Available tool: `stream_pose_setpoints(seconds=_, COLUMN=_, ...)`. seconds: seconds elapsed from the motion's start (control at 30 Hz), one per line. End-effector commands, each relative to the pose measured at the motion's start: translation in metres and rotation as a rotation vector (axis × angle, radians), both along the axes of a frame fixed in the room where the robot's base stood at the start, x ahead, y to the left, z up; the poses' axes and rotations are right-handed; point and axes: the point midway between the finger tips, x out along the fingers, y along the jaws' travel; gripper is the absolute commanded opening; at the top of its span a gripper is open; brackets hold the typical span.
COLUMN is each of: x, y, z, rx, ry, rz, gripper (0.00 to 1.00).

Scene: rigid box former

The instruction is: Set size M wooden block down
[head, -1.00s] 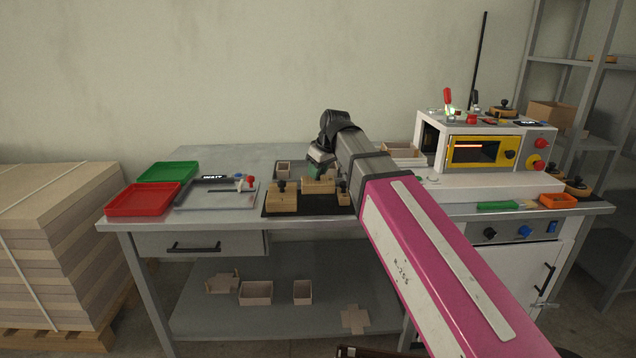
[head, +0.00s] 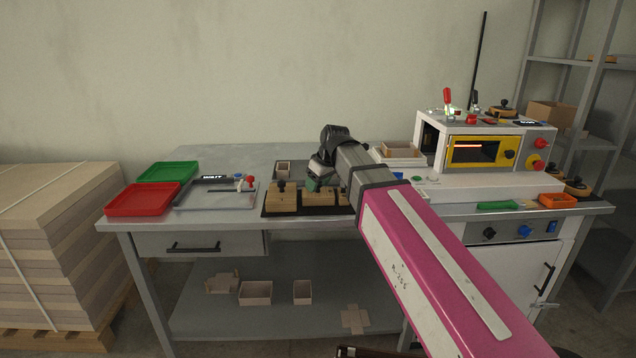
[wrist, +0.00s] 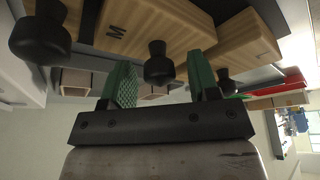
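The size M wooden block (wrist: 135,25), marked M, has a black knob (wrist: 158,65) that stands between my gripper's green fingers in the wrist view. My gripper (wrist: 160,85) is open, with a visible gap on each side of the knob. In the head view the M block (head: 319,198) sits low in the dark tray (head: 300,213), between a larger block on its left and a smaller one on its right. My gripper (head: 313,184) is right above it and partly hides its top and knob.
A wooden block with a knob (head: 282,198) stands close on the left, and a small block (head: 344,197) on the right, partly behind my arm. A small open box (head: 284,169) stands behind. Red tray (head: 142,200) and green tray (head: 167,172) lie farther left.

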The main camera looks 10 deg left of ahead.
Motion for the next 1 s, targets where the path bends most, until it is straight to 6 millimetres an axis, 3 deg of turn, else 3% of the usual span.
stream_pose_setpoints(seconds=0.37, x=-0.001, y=-0.001, z=0.006, rx=0.0, ry=0.0, rz=0.0, gripper=0.55)
stream_pose_setpoints(seconds=1.0, x=-0.02, y=-0.032, z=0.094, rx=0.0, ry=-0.001, rz=0.0, gripper=0.55)
